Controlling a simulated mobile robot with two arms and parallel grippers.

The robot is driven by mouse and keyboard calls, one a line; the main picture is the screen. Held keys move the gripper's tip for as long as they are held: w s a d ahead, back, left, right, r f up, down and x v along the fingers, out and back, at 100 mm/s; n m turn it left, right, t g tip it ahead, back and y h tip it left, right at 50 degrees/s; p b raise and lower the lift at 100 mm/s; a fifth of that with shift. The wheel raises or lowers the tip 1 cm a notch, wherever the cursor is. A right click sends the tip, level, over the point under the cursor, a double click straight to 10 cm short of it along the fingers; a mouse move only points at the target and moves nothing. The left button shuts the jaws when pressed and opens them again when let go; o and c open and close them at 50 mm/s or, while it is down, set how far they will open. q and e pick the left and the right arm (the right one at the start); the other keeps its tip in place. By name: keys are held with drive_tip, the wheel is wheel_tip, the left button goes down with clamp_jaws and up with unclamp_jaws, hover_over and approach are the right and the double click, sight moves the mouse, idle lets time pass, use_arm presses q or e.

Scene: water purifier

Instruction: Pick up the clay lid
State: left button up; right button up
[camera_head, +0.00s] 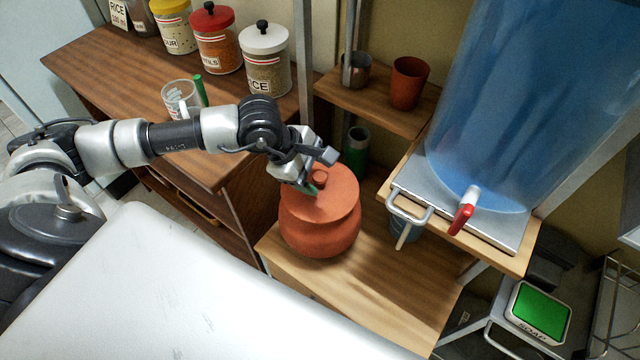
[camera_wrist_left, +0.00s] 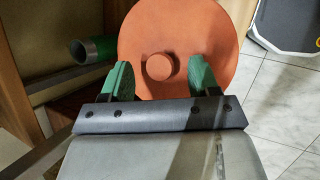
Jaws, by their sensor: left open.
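The orange clay lid (camera_head: 338,200) with a round knob (camera_head: 319,176) sits on the clay pot (camera_head: 318,236), which stands on a wooden shelf. In the left wrist view the lid (camera_wrist_left: 190,35) fills the upper middle, with its knob (camera_wrist_left: 159,66) in front of the gripper. My left gripper (camera_head: 313,188) is open at the lid, its green fingertips on either side of the knob. In the left wrist view the gripper (camera_wrist_left: 160,78) shows a gap between each finger and the knob. My right gripper is in neither view.
The wooden shelf (camera_head: 375,285) bears the pot, with a green cylinder (camera_head: 356,150) behind it. A large blue water container (camera_head: 530,100) with a red tap (camera_head: 461,219) stands on the right. A glass mug (camera_head: 180,98) and several jars stand on the counter at left.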

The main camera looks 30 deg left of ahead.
use_arm(q)
drive_tip(key=shift+d+f, duration=0.15)
drive_tip(key=shift+f, duration=0.1)
clamp_jaws()
drive_tip(key=shift+w+r, duration=0.1)
idle(0.3)
drive_tip(key=shift+r, duration=0.55)
drive_tip(key=r, duration=0.2)
drive_tip(key=s+r+b, duration=0.1)
drive_tip(key=shift+a+r, duration=0.15)
drive_tip(key=shift+a, duration=0.1)
drive_tip(key=s+a+r+p, duration=0.2)
drive_tip(key=s+r+p, duration=0.4)
drive_tip(key=s+p, duration=0.4)
drive_tip(key=shift+s+a+r+p, duration=0.15)
drive_tip(key=shift+a+r+p, duration=0.15)
drive_tip(key=shift+p, duration=0.2)
